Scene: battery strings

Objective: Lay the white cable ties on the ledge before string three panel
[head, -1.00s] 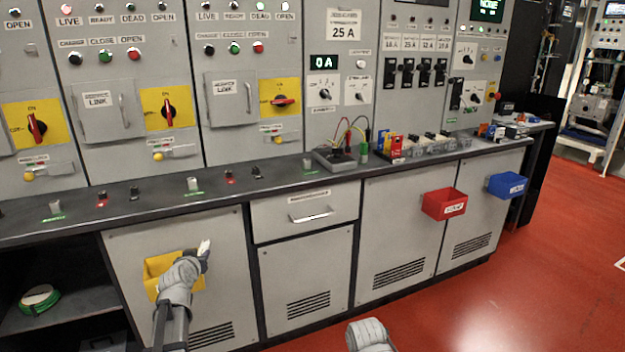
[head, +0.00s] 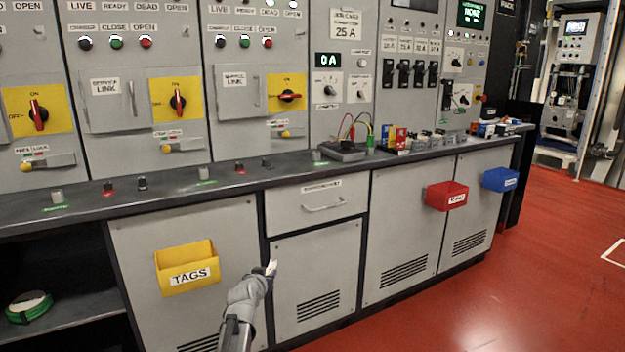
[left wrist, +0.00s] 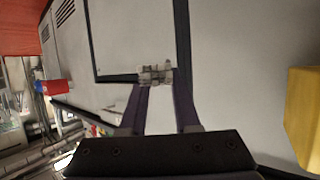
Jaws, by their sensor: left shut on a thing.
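My left gripper (head: 270,268) is in front of the grey cabinet doors, below the ledge and right of the yellow bin. In the left wrist view its two fingers are shut on a small whitish bundle, the cable ties (left wrist: 155,74); only a pale tip of it (head: 272,266) shows in the head view. The dark ledge (head: 225,183) runs along the foot of the grey panels. One panel (head: 258,60) has a yellow switch plate with its red handle level; I cannot read any string number. My right gripper is out of view.
A yellow TAGS bin (head: 187,268), a red bin (head: 446,196) and a blue bin (head: 501,179) hang on the cabinet fronts. Small posts and a test box with leads (head: 343,151) stand on the ledge, with bare stretches between. Red floor is open at right.

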